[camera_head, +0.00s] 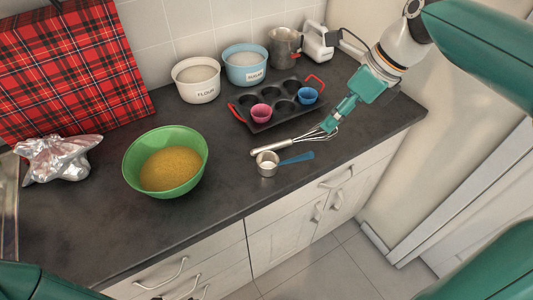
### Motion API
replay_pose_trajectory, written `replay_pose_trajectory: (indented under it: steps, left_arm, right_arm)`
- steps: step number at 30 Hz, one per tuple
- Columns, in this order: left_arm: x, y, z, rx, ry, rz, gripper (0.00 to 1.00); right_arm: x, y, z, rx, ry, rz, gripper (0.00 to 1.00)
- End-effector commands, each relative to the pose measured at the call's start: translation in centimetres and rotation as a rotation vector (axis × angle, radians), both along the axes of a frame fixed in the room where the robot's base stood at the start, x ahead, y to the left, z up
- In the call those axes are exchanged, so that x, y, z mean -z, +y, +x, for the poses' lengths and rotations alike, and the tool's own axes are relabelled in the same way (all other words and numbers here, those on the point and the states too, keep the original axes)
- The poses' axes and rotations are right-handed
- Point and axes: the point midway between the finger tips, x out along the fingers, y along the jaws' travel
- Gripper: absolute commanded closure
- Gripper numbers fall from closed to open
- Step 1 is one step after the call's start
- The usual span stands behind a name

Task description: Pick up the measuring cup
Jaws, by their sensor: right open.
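The measuring cup (267,164) is a small metal cup with a blue handle pointing right. It stands on the dark counter (226,207) near its front edge and holds something pale. My right gripper (329,124) reaches in from the upper right, open, its fingers pointing down and left. Its tips are beyond and to the right of the cup, apart from it and close to the wire end of a whisk (272,148). I cannot tell whether they touch the whisk. My left gripper is not in view.
A muffin tin (236,109) with pink and blue cups lies behind the whisk. A green bowl (128,160) of yellow contents stands left of the measuring cup. Flour (197,92) and sugar (245,77) pots and a metal pitcher (285,48) stand behind. The counter's front strip is clear.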

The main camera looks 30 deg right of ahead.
Motion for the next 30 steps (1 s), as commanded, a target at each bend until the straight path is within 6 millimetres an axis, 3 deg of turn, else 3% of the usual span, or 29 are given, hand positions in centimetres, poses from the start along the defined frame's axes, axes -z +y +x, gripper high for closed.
replay_pose_trajectory:
  steps: [5, 16, 30]
  left_arm:
    - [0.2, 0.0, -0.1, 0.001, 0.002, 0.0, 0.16]
    - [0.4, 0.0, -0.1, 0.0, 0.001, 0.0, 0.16]
    - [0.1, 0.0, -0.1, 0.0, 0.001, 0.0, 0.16]
  right_arm:
    - [1.8, 0.7, 0.5, -0.007, 0.004, 0.001, 0.54]
    - [8.8, 3.1, 2.5, -0.008, 0.005, 0.001, 0.54]
    - [12.9, 4.3, 3.2, -0.007, 0.006, 0.002, 0.54]
